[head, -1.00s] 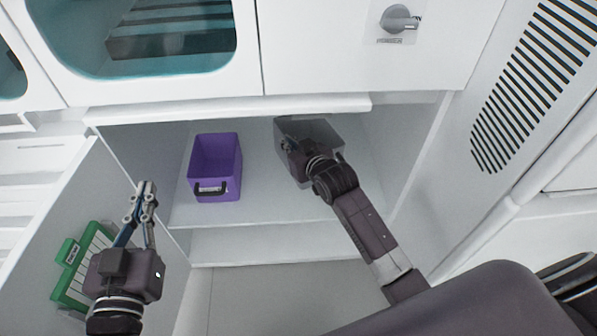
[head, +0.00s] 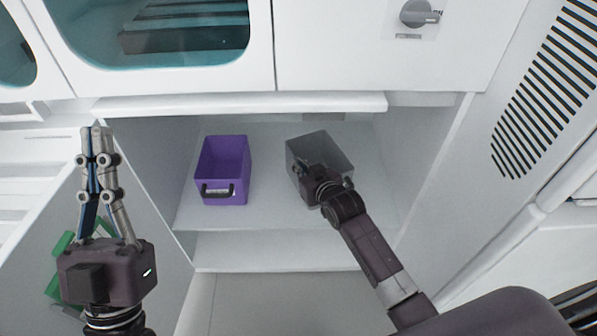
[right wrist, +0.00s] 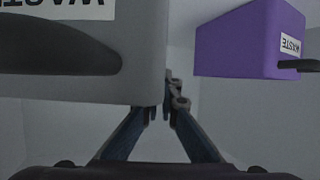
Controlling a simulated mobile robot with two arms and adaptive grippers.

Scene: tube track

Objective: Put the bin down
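The grey bin (head: 334,150) is in the open cabinet compartment, right of the purple bin. Its front carries a dark handle and a white label, upside down in the right wrist view (right wrist: 135,60). Whether the bin's underside touches the shelf is hidden. My left gripper (head: 97,132) is shut and empty, pointing up at the left of the compartment.
The purple bin (head: 223,168) stands on the shelf (head: 270,215) to the left, with a clear gap to the grey bin. The compartment's right wall (head: 430,165) leaves some free room. An open door (head: 150,215) with a green item (head: 62,245) is at lower left.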

